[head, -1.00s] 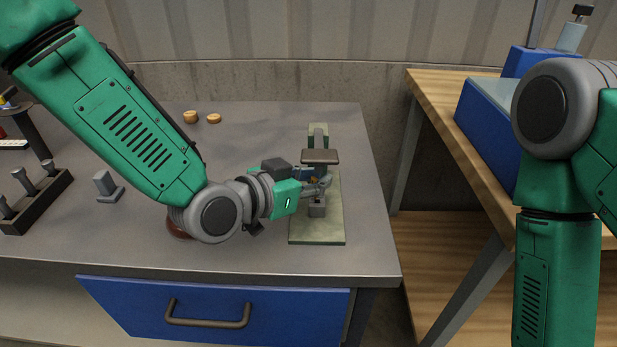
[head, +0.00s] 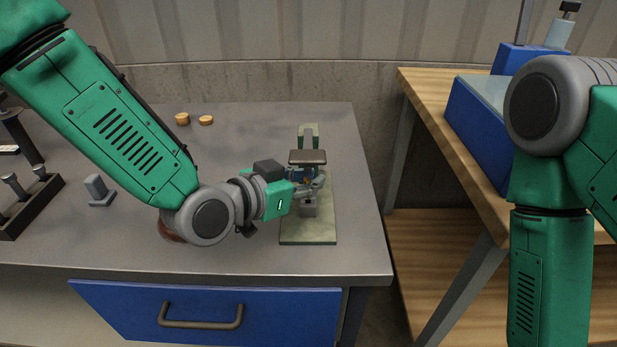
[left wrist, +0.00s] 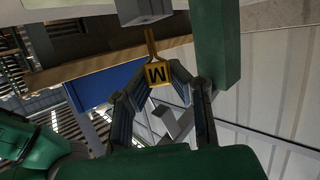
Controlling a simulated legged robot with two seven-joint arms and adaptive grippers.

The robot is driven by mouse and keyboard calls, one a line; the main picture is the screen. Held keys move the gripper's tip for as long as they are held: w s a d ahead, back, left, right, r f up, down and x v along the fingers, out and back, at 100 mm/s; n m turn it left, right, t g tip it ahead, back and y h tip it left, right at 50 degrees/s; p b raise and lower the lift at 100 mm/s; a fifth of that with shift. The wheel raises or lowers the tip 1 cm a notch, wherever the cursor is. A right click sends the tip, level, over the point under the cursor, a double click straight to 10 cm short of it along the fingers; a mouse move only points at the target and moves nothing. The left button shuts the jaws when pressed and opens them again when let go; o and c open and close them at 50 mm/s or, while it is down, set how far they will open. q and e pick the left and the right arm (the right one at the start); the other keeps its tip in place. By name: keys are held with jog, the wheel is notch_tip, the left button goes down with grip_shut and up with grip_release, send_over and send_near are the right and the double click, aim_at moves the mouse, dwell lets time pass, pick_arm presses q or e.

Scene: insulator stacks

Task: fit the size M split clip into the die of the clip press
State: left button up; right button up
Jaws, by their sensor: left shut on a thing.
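The clip press stands on the grey bench in the head view, with a pale green base plate (head: 308,232), a dark pad (head: 307,157) on top and a small grey block (head: 309,208) low on the plate, which looks like the die. My left gripper (head: 312,184) reaches into the press from the left, between pad and block. In the left wrist view its fingers (left wrist: 158,80) are shut on the split clip (left wrist: 157,73), which shows a yellow face marked M. A grey block (left wrist: 145,10) of the press is close to the clip's stem. Whether they touch, I cannot tell.
A small grey stand (head: 98,190) and a dark rack (head: 28,205) with grey posts are at the bench's left. Two tan round pieces (head: 183,119) lie at the back. A wooden table (head: 440,120) with a blue box stands right, past a gap.

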pick_arm(q)
jog(key=shift+f, duration=0.1)
jog(key=shift+a+f+b, duration=0.3)
jog(key=shift+f, duration=0.05)
jog(key=shift+f, duration=0.1)
jog(key=o, duration=0.8)
jog(key=shift+d, duration=0.1)
jog(key=shift+o, duration=0.2)
jog(key=shift+d, duration=0.1)
